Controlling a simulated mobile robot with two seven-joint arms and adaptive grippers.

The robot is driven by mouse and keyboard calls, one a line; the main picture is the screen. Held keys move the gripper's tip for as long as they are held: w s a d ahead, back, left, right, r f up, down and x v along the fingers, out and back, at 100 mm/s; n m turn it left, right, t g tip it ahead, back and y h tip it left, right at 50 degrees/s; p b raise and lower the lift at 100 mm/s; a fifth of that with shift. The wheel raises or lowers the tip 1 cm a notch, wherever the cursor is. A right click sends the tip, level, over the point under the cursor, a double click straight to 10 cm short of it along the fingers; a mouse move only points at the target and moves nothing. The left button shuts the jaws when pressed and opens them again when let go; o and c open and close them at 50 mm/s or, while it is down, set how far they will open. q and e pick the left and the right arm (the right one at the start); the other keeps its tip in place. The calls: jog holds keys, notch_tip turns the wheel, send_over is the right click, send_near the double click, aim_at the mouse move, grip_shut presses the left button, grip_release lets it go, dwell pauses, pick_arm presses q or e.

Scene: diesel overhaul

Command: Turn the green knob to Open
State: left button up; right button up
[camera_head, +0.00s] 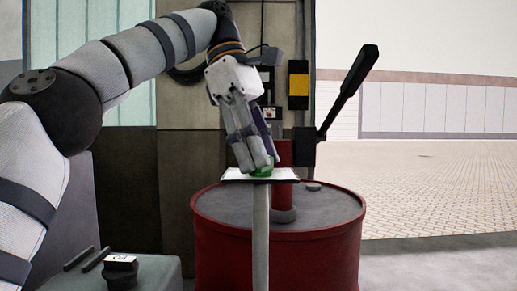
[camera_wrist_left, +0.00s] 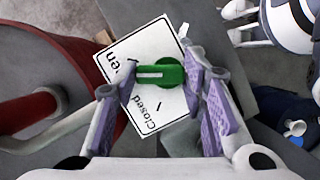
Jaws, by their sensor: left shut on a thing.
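The green knob (camera_head: 263,171) sits on a small white sign plate (camera_head: 232,176) on top of a grey post. In the left wrist view the knob (camera_wrist_left: 172,72) has a white line lying nearly level, pointing left. The plate (camera_wrist_left: 140,45) there reads "Closed" at the bottom and "en" at the upper left, the rest of that word hidden. A tick mark shows near each word, and the line points between them. My left gripper (camera_head: 257,163) reaches down from above, shut on the knob, with a finger on either side (camera_wrist_left: 160,84). My right gripper is out of view.
A red drum (camera_head: 278,262) with a dark top stands right behind the post. A black lever (camera_head: 348,92) rises at the right of the cabinet (camera_head: 185,180). A grey box with a labelled switch (camera_head: 120,268) stands at the lower left. Open paved floor lies at the right.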

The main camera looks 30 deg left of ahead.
pick_arm(q)
jog(key=shift+m, duration=0.4)
jog(key=o, duration=1.2)
jog(key=shift+c, duration=0.2)
